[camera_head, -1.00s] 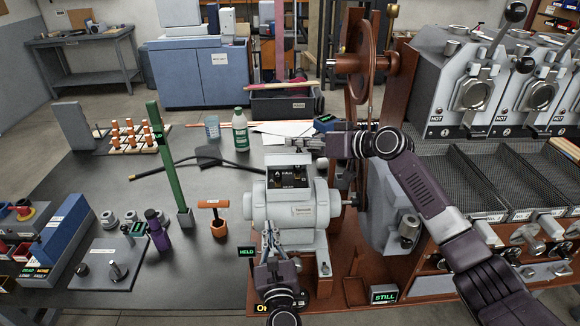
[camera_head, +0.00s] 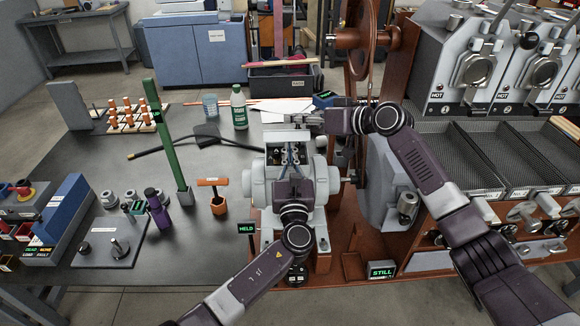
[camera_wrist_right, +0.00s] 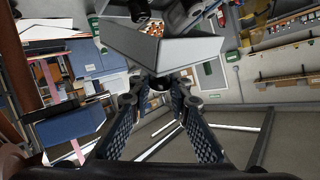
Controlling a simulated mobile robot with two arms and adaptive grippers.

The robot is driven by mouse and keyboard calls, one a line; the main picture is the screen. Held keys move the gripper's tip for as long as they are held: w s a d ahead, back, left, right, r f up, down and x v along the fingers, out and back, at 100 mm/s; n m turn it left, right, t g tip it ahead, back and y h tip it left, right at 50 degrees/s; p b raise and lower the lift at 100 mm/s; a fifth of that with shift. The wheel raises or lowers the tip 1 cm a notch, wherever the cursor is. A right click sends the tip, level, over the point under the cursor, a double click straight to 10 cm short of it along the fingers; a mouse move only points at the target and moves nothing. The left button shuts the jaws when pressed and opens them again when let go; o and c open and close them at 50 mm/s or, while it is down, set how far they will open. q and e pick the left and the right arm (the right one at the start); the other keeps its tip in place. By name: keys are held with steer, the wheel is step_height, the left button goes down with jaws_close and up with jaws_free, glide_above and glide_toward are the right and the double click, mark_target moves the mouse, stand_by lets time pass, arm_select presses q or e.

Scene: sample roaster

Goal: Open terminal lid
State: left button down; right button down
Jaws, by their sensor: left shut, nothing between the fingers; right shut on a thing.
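The grey motor (camera_head: 258,188) stands on a reddish-brown base with its terminal box on top. The box's dark inside shows, and its grey lid (camera_head: 285,137) is raised at the back edge. My right gripper (camera_head: 308,122) is shut on the lid from the right. In the right wrist view its fingers close on the grey angled lid (camera_wrist_right: 175,50). My left gripper (camera_head: 290,157) is shut and empty, over the front of the terminal box, and hides part of the box and the motor face. I cannot tell whether it touches the box.
A green post (camera_head: 168,145) and an orange-handled tool (camera_head: 216,195) stand left of the motor. A green-white bottle (camera_head: 239,108) stands behind. A "HELD" sign (camera_head: 246,229) and a "STILL" sign (camera_head: 382,271) flank the base. The brown wheel frame and roaster crowd the right.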

mark_target(289, 137)
arm_select(q)
steer(key=shift+w+r, duration=0.55)
steer(key=shift+r, duration=0.15)
arm_select(e)
steer(key=shift+w, duration=0.1)
arm_select(q)
steer(key=shift+w+r, duration=0.2)
steer(key=shift+r, duration=0.15)
steer(key=shift+w+a+r, duration=0.15)
steer(key=shift+w+r, duration=0.1)
steer(key=shift+r, duration=0.1)
arm_select(e)
steer(key=shift+a, duration=0.1)
steer(key=c, duration=2.2)
jaws_free()
steer(key=shift+f, duration=0.1)
arm_select(q)
steer(key=shift+w, duration=0.1)
arm_select(e)
steer(key=o, duration=0.4)
steer(key=shift+f, duration=0.1)
arm_select(q)
steer(key=shift+d, duration=0.2)
